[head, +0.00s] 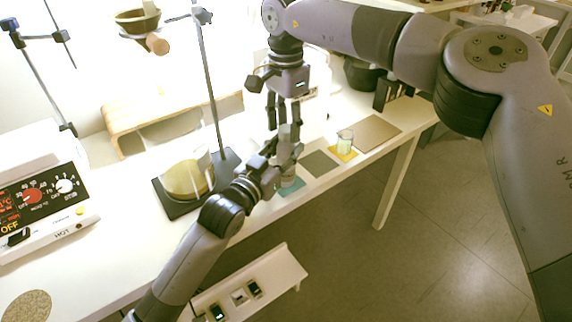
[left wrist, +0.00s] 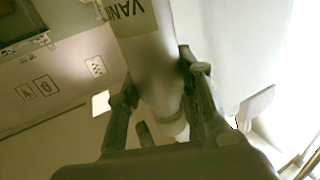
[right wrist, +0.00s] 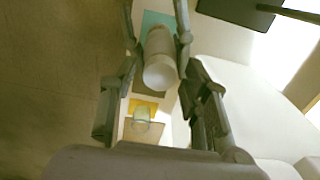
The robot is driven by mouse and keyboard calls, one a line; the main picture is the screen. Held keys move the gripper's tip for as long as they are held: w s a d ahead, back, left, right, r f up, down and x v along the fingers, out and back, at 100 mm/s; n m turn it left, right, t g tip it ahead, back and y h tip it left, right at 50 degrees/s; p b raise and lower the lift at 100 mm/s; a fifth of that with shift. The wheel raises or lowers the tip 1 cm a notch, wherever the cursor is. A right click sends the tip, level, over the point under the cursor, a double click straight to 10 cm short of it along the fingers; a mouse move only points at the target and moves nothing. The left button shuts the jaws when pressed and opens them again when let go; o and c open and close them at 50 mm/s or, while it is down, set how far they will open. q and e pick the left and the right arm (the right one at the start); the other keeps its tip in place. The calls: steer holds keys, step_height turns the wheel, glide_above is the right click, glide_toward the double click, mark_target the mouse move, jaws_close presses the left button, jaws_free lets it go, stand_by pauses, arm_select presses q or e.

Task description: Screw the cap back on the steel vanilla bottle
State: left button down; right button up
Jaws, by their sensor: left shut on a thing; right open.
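The vanilla bottle (head: 287,152), a pale cylinder, stands above the teal mat (head: 291,187). Part of its label shows in the left wrist view (left wrist: 138,22). My left gripper (head: 282,163) is shut around it from the lower left. My right gripper (head: 284,124) points down from above, open, with its fingers on either side of the bottle's upper end. In the right wrist view the bottle's pale round end (right wrist: 160,77) lies between the open right fingers. I cannot tell whether that round end is the cap, or whether the right fingers touch it.
A glass jar (head: 345,141) stands on a yellow mat. A bare grey mat (head: 320,164) and a tan mat (head: 378,132) lie nearby. A stand with a dark base (head: 228,160) is close on the left. A hotplate (head: 42,205) is farther left. The table's front edge is near.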

steer(key=shift+c, duration=0.5)
jaws_close()
